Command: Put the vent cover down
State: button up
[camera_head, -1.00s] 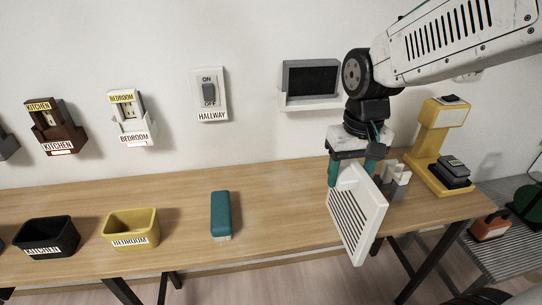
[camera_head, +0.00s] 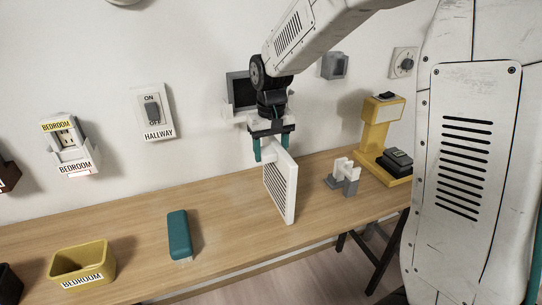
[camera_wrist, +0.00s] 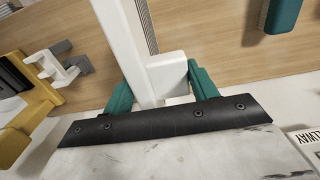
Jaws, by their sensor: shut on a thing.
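The vent cover (camera_head: 283,187) is a white slatted panel, held upright with its slats facing left in the head view. My gripper (camera_head: 272,153) has its teal fingers closed on a white block at the cover's top. In the wrist view the teal fingers of my gripper (camera_wrist: 163,88) sit on either side of that block, and the white edge of the vent cover (camera_wrist: 120,40) runs away from it. The cover is over the wooden table (camera_head: 225,215), near its front edge. I cannot tell whether its lower edge touches the table.
A white and grey bracket (camera_head: 345,177) and a yellow stand (camera_head: 377,135) are to the right. A teal block-shaped tool (camera_head: 179,234) and a yellow BEDROOM bin (camera_head: 82,265) are to the left. Bare table lies between the teal tool and the cover.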

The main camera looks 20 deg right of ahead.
jog(key=shift+f, duration=1)
jog(key=shift+f, duration=0.2)
jog(key=o, duration=1.1)
jog(key=shift+r, duration=0.1)
notch_tip(320, 180, up, 12)
jog(key=shift+t, duration=0.6)
jog(key=s+d, duration=0.1)
jog(key=s, duration=0.9)
jog(key=s+d, duration=0.1)
jog(key=s, duration=0.9)
jog(key=s+d, duration=0.1)
jog(key=s, duration=0.9)
jog(key=shift+d+f, duration=0.15)
jog(key=shift+f, duration=0.2)
